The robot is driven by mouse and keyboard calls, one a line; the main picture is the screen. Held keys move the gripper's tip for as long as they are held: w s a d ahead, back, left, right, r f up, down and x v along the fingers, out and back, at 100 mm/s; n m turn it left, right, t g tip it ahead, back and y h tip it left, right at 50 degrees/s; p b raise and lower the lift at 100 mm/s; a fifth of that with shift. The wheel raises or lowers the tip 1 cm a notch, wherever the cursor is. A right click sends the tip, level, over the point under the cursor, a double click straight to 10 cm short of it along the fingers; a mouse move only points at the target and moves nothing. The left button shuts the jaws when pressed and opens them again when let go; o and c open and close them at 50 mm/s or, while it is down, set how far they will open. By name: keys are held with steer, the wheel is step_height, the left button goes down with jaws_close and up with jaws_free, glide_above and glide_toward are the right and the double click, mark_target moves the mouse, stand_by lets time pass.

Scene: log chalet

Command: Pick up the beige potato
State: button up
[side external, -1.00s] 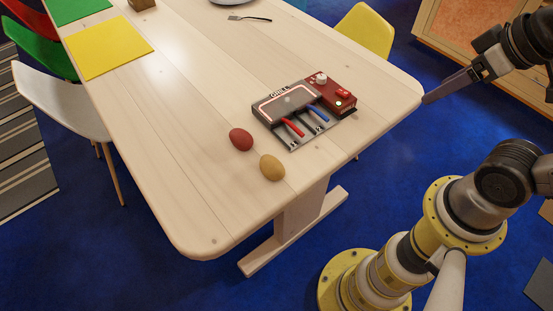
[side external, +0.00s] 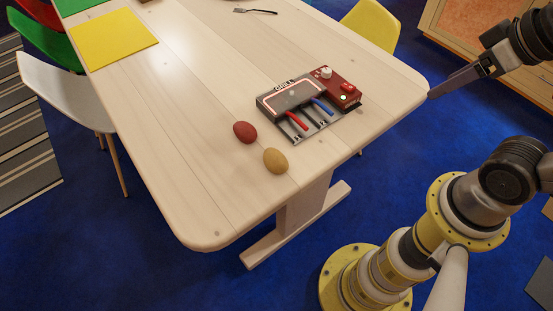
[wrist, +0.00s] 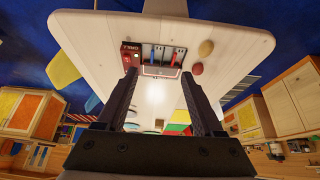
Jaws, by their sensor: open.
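The beige potato (side external: 276,161) lies on the pale wooden table (side external: 205,185) near its front edge. A dark red potato (side external: 244,132) lies just behind and left of it, with a small gap between them. My gripper (side external: 431,95) is at the table's right corner, well away from the beige potato. The wrist view shows its two dark fingers (wrist: 160,72) spread apart with nothing held. In that view the beige potato (wrist: 206,48) and the red potato (wrist: 197,69) appear up and right of the fingertips.
A toy grill (side external: 300,100) with a red control box and red and blue handles sits right of the potatoes. Yellow and green mats and a fork (side external: 255,11) lie farther back. A yellow chair (side external: 370,25) stands behind the table. The table's left front is clear.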

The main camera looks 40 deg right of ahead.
steer(key=o, duration=0.5)
